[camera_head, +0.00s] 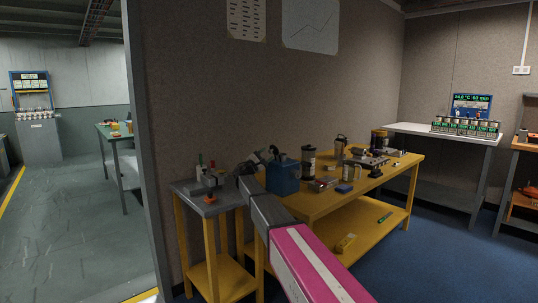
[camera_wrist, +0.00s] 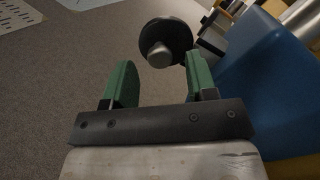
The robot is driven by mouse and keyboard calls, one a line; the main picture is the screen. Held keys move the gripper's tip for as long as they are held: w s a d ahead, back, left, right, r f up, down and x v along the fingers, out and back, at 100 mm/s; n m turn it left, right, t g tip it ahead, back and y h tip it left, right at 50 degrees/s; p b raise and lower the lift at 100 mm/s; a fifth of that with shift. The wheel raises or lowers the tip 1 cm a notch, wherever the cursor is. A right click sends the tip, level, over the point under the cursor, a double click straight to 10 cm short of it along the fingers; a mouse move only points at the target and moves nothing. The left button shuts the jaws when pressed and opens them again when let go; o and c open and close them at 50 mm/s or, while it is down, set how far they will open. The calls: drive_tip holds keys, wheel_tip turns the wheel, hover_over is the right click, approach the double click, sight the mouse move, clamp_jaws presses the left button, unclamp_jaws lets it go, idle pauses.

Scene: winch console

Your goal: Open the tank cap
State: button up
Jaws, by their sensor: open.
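A blue tank (camera_head: 283,180) stands on the yellow workbench, with dark parts at its top left. Its blue side (camera_wrist: 262,85) fills the right of the wrist view. A round black disc with a grey central knob (camera_wrist: 159,54), apparently the tank cap, lies ahead of my gripper (camera_wrist: 159,72). My gripper has two green fingers, spread apart and empty. The knob appears between the fingertips, and the right fingertip overlaps the disc's edge in the picture. I cannot tell whether they touch. In the head view my gripper (camera_head: 247,172) is just left of the tank, partly hidden by my arm.
The yellow workbench (camera_head: 300,207) carries a dark canister (camera_head: 309,160), a metal mug (camera_head: 349,173) and a blue block (camera_head: 344,188). A smaller grey-topped table (camera_head: 222,204) with bottles adjoins its left. The wall is close behind. Blue floor is open at the right.

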drive_tip(key=v, duration=0.8)
drive_tip(key=shift+s, duration=0.15)
drive_tip(key=shift+a, duration=0.15)
drive_tip(key=shift+s, duration=0.1)
